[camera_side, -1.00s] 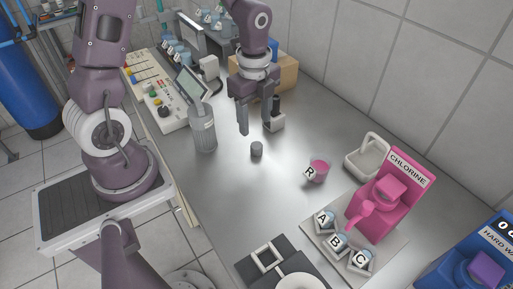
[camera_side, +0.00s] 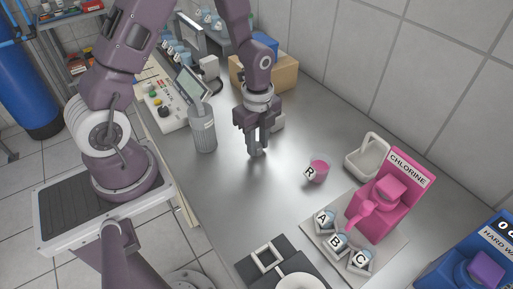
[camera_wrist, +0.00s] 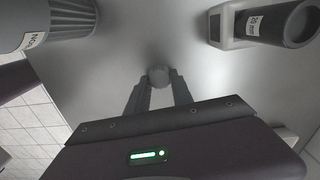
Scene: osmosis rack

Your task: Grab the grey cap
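The grey cap (camera_wrist: 158,75) is a small round piece between my fingertips in the wrist view, with a finger close against each side. In the side view my gripper (camera_side: 257,151) points down at the cap's place on the steel table, and its fingers are close together and largely hide the cap. The gripper looks shut on the cap. The cap appears to be at table level; I cannot make out any gap beneath it.
A grey cylindrical container (camera_side: 203,132) stands left of my gripper. A pink cup marked R (camera_side: 319,172) is to the right, near a white basket (camera_side: 368,156) and the pink chlorine stand (camera_side: 392,196). A device with a dark tube (camera_wrist: 282,24) is close by. The table between is clear.

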